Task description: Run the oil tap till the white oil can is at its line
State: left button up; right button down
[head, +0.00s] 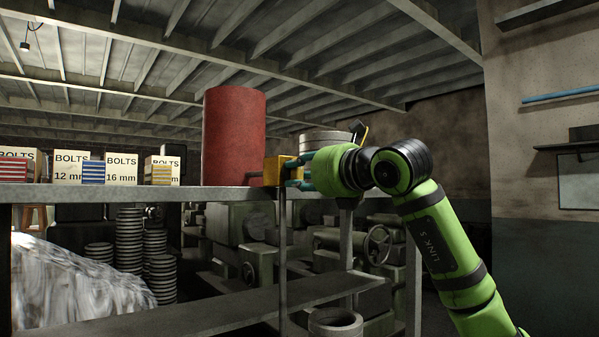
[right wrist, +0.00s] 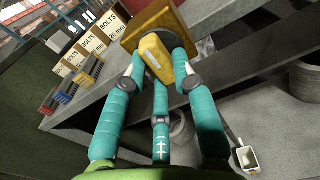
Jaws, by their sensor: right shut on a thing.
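A yellow block (head: 280,171) sits at the shelf edge by a big red drum (head: 234,136). My right gripper (head: 296,172) reaches it from the right. In the right wrist view its teal fingers (right wrist: 158,72) are shut on a yellow knob (right wrist: 155,55) in front of a square yellow plate (right wrist: 148,22). I take this knob for the tap's handle. No oil stream shows. No white oil can can be made out for sure; a small white open-topped container (right wrist: 245,160) shows low in the right wrist view, with no line readable. My left gripper is not in view.
Bolt boxes (head: 121,168) stand on the grey shelf (head: 130,193) at left. A lower shelf (head: 215,306) runs beneath it. Grey round castings (head: 130,240) are stacked behind, and a grey ring-shaped casting (head: 335,322) stands below the right gripper. A wall closes the right side.

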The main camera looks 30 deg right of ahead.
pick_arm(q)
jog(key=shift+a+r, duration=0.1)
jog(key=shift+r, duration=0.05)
pick_arm(e)
jog(key=shift+s+d+r+n, duration=0.15)
jog(key=shift+r+n, duration=0.2)
jog(key=shift+n, duration=0.05)
jog(key=c, duration=1)
grip_release()
jog(key=shift+f, duration=0.1)
jog(key=shift+f, duration=0.1)
jog(key=s, duration=1.2)
jog(key=shift+s+d, duration=0.1)
jog(key=shift+d, duration=0.3)
